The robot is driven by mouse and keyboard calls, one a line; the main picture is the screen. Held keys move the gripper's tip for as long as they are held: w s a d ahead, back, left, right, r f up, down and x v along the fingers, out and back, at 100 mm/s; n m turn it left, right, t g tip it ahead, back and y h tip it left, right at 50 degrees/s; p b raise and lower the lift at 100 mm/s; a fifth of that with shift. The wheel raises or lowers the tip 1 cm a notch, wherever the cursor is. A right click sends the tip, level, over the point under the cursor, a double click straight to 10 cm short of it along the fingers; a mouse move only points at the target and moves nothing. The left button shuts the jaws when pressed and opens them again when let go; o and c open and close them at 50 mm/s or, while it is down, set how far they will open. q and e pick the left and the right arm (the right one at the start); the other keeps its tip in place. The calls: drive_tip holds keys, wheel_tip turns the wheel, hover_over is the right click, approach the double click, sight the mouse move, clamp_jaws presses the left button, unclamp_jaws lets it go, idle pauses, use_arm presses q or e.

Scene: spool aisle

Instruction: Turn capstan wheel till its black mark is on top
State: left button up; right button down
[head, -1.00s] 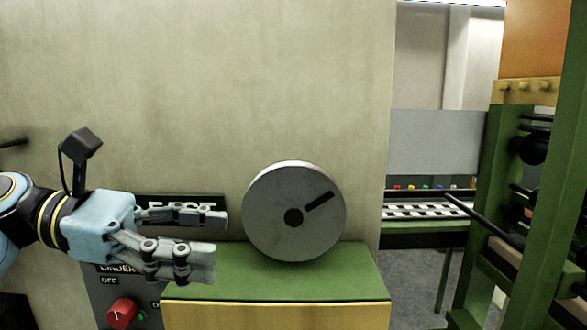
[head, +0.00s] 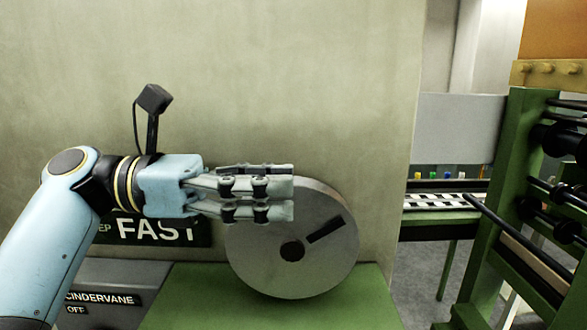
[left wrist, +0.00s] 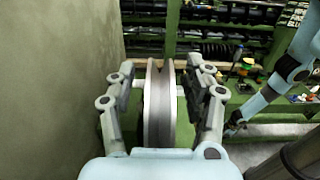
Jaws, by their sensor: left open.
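The grey capstan wheel (head: 310,265) stands upright against the pale wall, over the green ledge. Its black mark (head: 325,229) is a bar to the upper right of the dark hub (head: 292,251). My left gripper (head: 293,196) is at the wheel's upper left edge and covers part of it. In the left wrist view the grooved rim of the wheel (left wrist: 158,110) lies between the two open fingers (left wrist: 168,72), with gaps on both sides. My right arm shows at the right of that view; its gripper (left wrist: 234,126) is small and dark, apart from the wheel.
The pale wall (head: 300,80) rises behind the wheel. The green ledge (head: 200,300) lies below it. A sign reading FAST (head: 160,231) is partly behind my left arm. A green rack (head: 495,200) with black rods stands at the right.

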use_arm(q)
drive_tip(key=shift+d, duration=1.2)
drive_tip(key=c, duration=0.4)
clamp_jaws()
use_arm(e)
drive_tip(key=shift+w+a+r, duration=0.2)
drive_tip(key=shift+w+r, duration=0.2)
drive_tip(key=shift+w, duration=0.35)
